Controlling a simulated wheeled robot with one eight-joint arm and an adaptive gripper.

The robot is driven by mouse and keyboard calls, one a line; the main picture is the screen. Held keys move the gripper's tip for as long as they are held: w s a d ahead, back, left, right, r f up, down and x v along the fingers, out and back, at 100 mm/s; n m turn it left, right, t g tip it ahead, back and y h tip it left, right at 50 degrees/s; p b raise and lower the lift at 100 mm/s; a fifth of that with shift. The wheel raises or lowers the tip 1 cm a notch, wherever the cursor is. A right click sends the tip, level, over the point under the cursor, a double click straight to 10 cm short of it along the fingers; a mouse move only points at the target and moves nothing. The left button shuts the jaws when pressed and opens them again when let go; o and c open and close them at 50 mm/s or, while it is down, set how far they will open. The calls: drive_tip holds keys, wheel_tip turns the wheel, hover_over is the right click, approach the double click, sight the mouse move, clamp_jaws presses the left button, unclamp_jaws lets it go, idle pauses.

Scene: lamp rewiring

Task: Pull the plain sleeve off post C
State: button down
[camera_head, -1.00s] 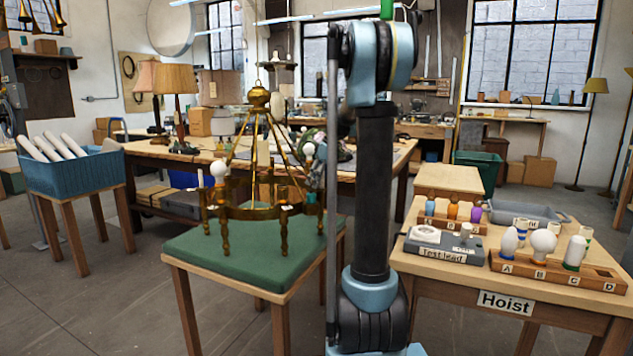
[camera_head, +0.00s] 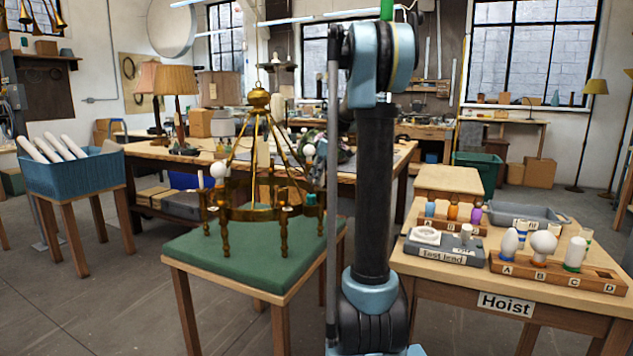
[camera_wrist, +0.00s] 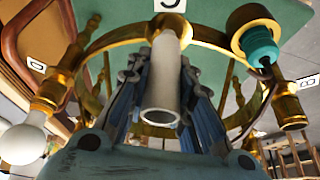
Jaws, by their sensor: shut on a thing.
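The brass chandelier (camera_head: 258,213) stands on a green-topped table. In the wrist view, my gripper (camera_wrist: 160,95) is shut on a plain white sleeve (camera_wrist: 161,85), a hollow tube with its open end toward the camera. The tag for post C (camera_wrist: 170,5) is beyond the sleeve's far end. A teal collar (camera_wrist: 259,46) sits on the ring to the right. A white bulb (camera_wrist: 22,143) is at lower left.
The tag D (camera_wrist: 37,66) marks a neighbouring post at left. The Hoist table (camera_head: 440,276) at right bears a bulb rack (camera_head: 540,270), a test-lead box (camera_head: 445,247) and a grey tray (camera_head: 527,213). A blue bin (camera_head: 70,178) with white tubes stands at left.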

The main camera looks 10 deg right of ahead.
wheel_tip(320, 180, up, 8)
drive_tip(key=shift+r, duration=0.2)
idle(0.8)
